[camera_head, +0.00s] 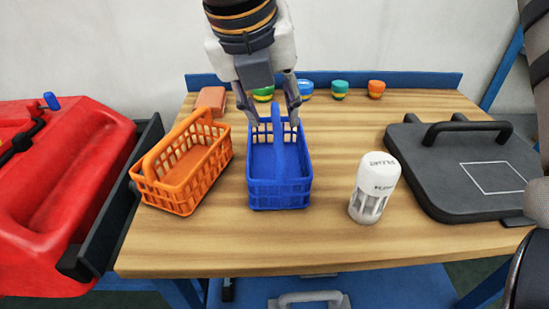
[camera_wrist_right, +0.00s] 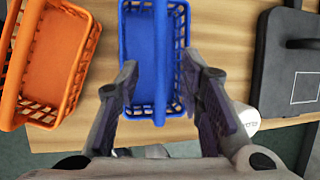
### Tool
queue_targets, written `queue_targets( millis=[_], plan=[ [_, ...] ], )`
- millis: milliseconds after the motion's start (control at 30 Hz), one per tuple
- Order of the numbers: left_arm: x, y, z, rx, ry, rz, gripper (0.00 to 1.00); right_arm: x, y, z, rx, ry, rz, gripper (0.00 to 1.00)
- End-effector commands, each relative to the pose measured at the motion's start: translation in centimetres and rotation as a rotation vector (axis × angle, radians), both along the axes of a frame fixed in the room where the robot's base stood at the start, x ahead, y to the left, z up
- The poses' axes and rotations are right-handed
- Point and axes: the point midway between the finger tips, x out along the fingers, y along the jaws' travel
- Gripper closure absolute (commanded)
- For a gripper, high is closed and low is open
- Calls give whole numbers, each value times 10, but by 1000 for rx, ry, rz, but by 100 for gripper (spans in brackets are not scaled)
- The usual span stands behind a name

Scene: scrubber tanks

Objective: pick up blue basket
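The blue basket (camera_head: 279,195) stands upright on the wooden table, with its arched handle running front to back over the middle. My right gripper (camera_head: 272,120) points down at the basket's far part, fingers spread open on either side of the handle. The right wrist view also shows the open gripper (camera_wrist_right: 160,70), with the blue basket (camera_wrist_right: 139,45) and its handle between the fingers. I see no finger closed on the handle, and contact cannot be told. My left gripper is not in view.
An orange basket (camera_head: 180,190) stands close on the left, a white canister (camera_head: 374,188) on the right. A dark grey lid with a handle (camera_head: 440,180) lies farther right. A reddish block (camera_head: 211,100) and several small colourful pots (camera_head: 339,90) line the back.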

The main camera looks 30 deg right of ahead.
Motion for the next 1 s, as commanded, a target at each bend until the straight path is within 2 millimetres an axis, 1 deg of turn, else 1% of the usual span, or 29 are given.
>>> queue_targets(
  millis=[100,200,300,1000],
  plan=[
    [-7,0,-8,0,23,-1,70,4,-7,-23,1,7,0,65],
    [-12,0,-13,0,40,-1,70,7,-13,-41,1,7,0,65],
    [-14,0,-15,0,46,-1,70,10,-17,-48,1,2,0,65],
    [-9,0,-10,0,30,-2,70,10,-18,-48,0,-5,1,65]
  ],
)
